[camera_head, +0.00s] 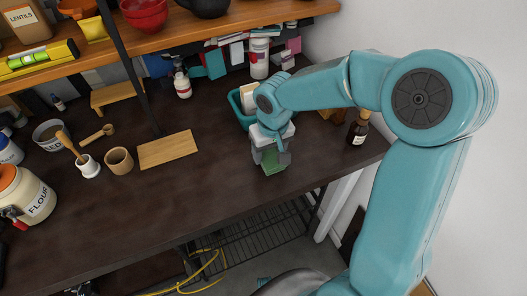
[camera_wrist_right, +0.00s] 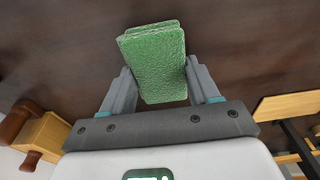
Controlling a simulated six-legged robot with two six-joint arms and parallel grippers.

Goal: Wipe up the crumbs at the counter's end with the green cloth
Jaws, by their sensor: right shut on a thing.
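My right gripper (camera_head: 270,150) is over the right part of the dark brown counter (camera_head: 200,195). It is shut on the green cloth (camera_head: 271,165), a folded pad that shows below the fingers near the counter's front edge. In the right wrist view the cloth (camera_wrist_right: 153,68) sits between the two grey fingers and sticks out past their tips. I cannot tell whether the cloth touches the counter. I can make out no crumbs in either view; the arm and gripper hide part of the counter's right end. My left gripper is not in view.
A teal bin (camera_head: 239,106) stands behind the gripper and a brown bottle (camera_head: 358,128) to its right. A wooden board (camera_head: 168,150), a wooden cup (camera_head: 119,160) and a flour jar (camera_head: 30,195) are to the left. The counter's front middle is clear. A shelf (camera_head: 200,32) hangs above.

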